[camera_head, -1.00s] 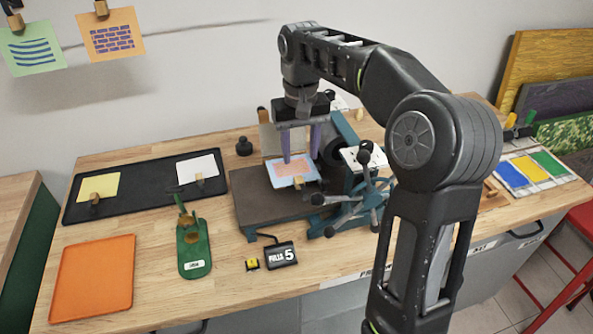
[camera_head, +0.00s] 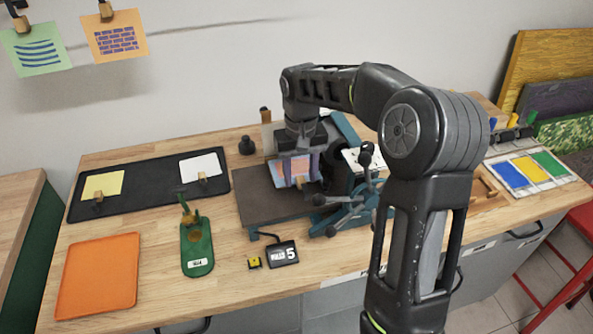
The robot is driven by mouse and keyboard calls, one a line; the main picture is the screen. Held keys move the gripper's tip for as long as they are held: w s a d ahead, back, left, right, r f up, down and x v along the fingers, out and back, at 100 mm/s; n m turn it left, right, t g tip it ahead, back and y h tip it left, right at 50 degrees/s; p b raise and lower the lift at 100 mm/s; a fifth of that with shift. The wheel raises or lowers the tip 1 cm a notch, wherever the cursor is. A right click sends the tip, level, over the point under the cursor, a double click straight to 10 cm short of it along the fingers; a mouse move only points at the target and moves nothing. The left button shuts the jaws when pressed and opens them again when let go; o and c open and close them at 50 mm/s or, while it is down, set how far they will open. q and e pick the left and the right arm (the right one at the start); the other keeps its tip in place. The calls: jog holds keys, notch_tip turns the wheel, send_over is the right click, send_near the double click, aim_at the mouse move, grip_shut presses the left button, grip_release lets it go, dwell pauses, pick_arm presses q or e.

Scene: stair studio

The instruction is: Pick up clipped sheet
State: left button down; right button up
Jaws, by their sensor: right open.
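A sheet with an orange-pink print and a pale blue border (camera_head: 290,168) lies on the dark bed of the press (camera_head: 262,207). A small wooden clip (camera_head: 299,182) is at its front edge. My right gripper (camera_head: 299,177) reaches down from above, its fingers open on either side of the sheet's clip end. It hides part of the sheet, and I cannot tell whether the fingers touch it. My left gripper is out of view.
The press's spoked wheel (camera_head: 345,207) stands close right of the gripper. A black tray (camera_head: 150,188) holds a yellow sheet (camera_head: 103,184) and a white sheet (camera_head: 201,165), both clipped. An orange tray (camera_head: 97,276), a green stand (camera_head: 197,250) and a counter (camera_head: 283,252) sit in front.

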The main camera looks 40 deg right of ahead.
jog(key=shift+f, duration=0.15)
jog(key=shift+c, duration=0.4)
grip_shut()
dwell(0.4)
